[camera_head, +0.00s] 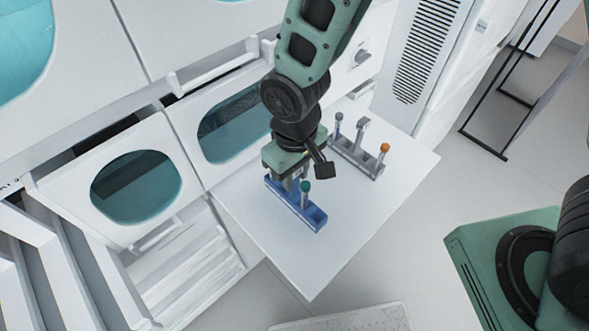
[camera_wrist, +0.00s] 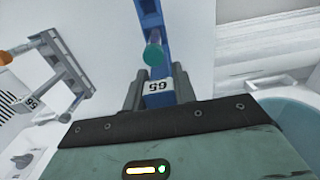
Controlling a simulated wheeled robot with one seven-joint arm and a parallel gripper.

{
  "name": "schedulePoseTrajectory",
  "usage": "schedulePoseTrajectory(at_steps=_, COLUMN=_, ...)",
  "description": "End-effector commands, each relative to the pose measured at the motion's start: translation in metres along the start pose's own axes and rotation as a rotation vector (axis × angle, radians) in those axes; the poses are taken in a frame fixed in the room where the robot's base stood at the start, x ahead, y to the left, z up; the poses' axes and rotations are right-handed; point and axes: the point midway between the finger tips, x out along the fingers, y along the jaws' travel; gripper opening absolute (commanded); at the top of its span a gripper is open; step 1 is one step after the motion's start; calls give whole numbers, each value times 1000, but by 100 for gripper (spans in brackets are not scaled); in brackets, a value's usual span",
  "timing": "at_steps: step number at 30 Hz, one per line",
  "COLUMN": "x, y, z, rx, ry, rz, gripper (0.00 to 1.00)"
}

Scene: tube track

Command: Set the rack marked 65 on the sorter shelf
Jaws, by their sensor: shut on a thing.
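The blue rack (camera_head: 293,207) is in my gripper (camera_head: 290,179), above or on the white shelf board; I cannot tell if it touches. It carries a teal-capped tube (camera_head: 305,189). In the wrist view my gripper's fingers (camera_wrist: 157,86) close on the rack's blue handle (camera_wrist: 183,88), and the label (camera_wrist: 158,87) there appears upside down and reads 65. The blue rack body (camera_wrist: 153,18) and the teal cap (camera_wrist: 154,54) lie beyond it. The fingertips are partly hidden in the head view.
A grey rack (camera_head: 354,155) with a grey-green and an orange cap stands at the board's back right. White cabinets with teal windows (camera_head: 136,186) line the left. The board's front part (camera_head: 306,268) is clear. Green equipment (camera_head: 480,255) is at right.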

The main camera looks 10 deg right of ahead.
Motion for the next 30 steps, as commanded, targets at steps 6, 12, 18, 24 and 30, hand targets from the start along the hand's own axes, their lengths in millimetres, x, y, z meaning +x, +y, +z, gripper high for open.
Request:
schedulePoseTrajectory(at_steps=6, x=14, y=0, z=0, rx=0, ry=0, rz=0, gripper=0)
schedulePoseTrajectory(at_steps=12, x=14, y=0, z=0, rx=1, ry=1, rz=0, gripper=0)
schedulePoseTrajectory(at_steps=18, x=14, y=0, z=0, rx=1, ry=0, rz=0, gripper=0)
schedulePoseTrajectory(at_steps=24, x=15, y=0, z=0, rx=1, ry=1, rz=0, gripper=0)
schedulePoseTrajectory(at_steps=30, x=16, y=0, z=0, rx=1, ry=0, rz=0, gripper=0)
